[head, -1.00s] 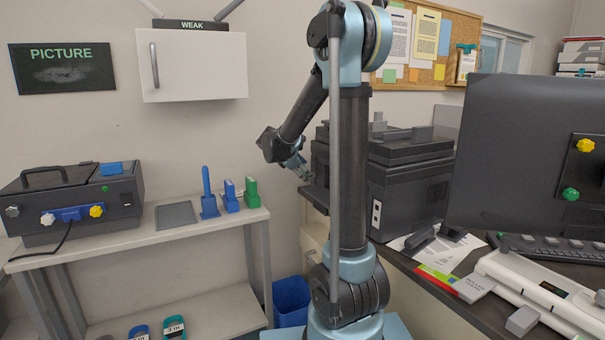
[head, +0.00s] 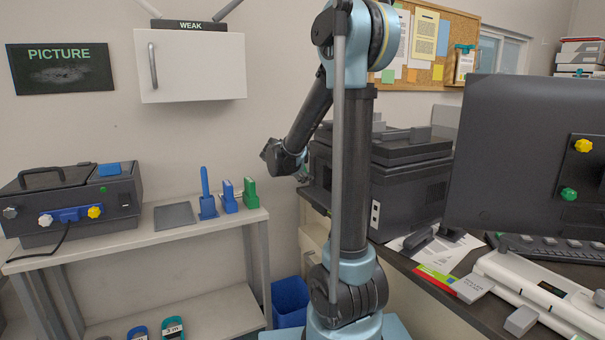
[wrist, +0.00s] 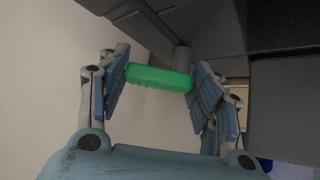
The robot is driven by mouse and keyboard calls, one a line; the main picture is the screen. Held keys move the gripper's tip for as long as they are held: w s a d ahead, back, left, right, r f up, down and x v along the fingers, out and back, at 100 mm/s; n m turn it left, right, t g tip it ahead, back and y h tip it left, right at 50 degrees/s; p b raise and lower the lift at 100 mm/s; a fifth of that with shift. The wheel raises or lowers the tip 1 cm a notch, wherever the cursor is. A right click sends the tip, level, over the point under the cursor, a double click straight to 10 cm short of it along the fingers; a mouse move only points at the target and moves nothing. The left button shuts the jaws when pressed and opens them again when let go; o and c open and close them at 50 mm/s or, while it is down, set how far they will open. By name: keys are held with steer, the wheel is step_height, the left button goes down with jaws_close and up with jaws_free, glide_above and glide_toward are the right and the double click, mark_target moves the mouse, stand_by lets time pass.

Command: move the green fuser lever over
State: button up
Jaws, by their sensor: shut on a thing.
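The green fuser lever (wrist: 158,78) shows in the wrist view as a green bar lying across, slightly tilted, under the dark copier body. A grey post (wrist: 183,57) stands behind its right end. My gripper (wrist: 160,82) has one blue-padded finger at each end of the lever and is shut on it. In the head view the dark copier (head: 405,185) stands behind my arm. My gripper is mostly hidden there, at the copier's left side, and the lever cannot be seen.
A white shelf table (head: 150,245) at left holds a black device (head: 75,205) and blue and green upright handles. A blue bin (head: 291,302) stands on the floor by the copier. A dark monitor (head: 520,150) and a desk fill the right.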

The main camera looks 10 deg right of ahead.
steer(key=o, duration=1.1)
steer(key=shift+c, duration=0.2)
steer(key=shift+s, duration=0.1)
steer(key=v, duration=1.1)
steer(key=shift+s+a+r, duration=0.15)
steer(key=shift+s+a, duration=0.05)
steer(key=shift+a, duration=0.1)
